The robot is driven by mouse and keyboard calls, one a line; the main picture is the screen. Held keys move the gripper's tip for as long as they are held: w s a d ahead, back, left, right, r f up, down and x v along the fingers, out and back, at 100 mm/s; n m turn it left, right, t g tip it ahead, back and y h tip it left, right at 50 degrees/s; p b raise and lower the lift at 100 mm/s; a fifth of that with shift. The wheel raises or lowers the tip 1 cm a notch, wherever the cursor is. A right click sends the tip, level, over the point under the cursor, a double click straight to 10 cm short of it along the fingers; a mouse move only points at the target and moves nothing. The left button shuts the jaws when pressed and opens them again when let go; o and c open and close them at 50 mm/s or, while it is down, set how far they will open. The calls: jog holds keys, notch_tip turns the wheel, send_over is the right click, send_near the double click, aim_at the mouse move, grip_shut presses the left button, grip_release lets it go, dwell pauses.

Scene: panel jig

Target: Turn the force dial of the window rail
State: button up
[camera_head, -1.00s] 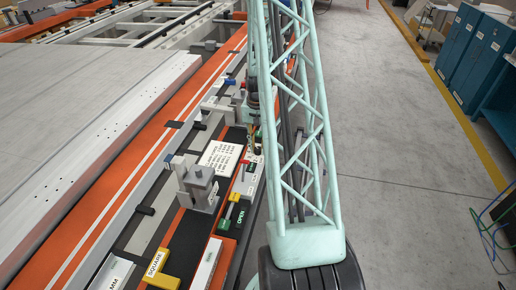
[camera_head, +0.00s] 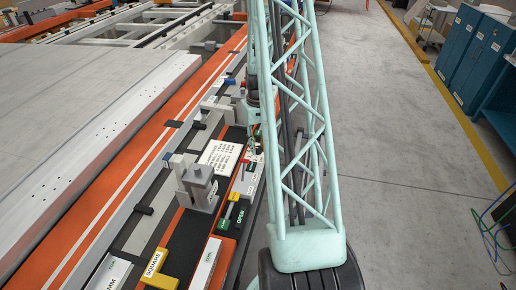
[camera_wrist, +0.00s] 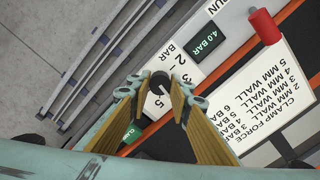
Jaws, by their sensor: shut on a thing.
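The force dial (camera_wrist: 156,104) is a small round black knob with a white mark, seen from above in the wrist view. My gripper (camera_wrist: 158,88) has its fingers on both sides of the dial and is shut on it. The numbers 2, 3 and 5 and the word BAR show around it; part of the scale is hidden by my fingers. A green display (camera_wrist: 207,40) beside it reads 4.0 BAR.
A white clamp force card (camera_wrist: 270,95) lists wall thicknesses and bar values. A red knob (camera_wrist: 265,26) stands up close by. A grey clamp block (camera_head: 198,187) and a yellow SQUARE block (camera_head: 157,270) sit along the rail.

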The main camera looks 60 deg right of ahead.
jog(key=shift+n, duration=0.7)
jog(key=o, duration=0.9)
jog(key=shift+r, duration=0.1)
jog(key=shift+r, duration=5.9)
jog(key=shift+r, duration=0.1)
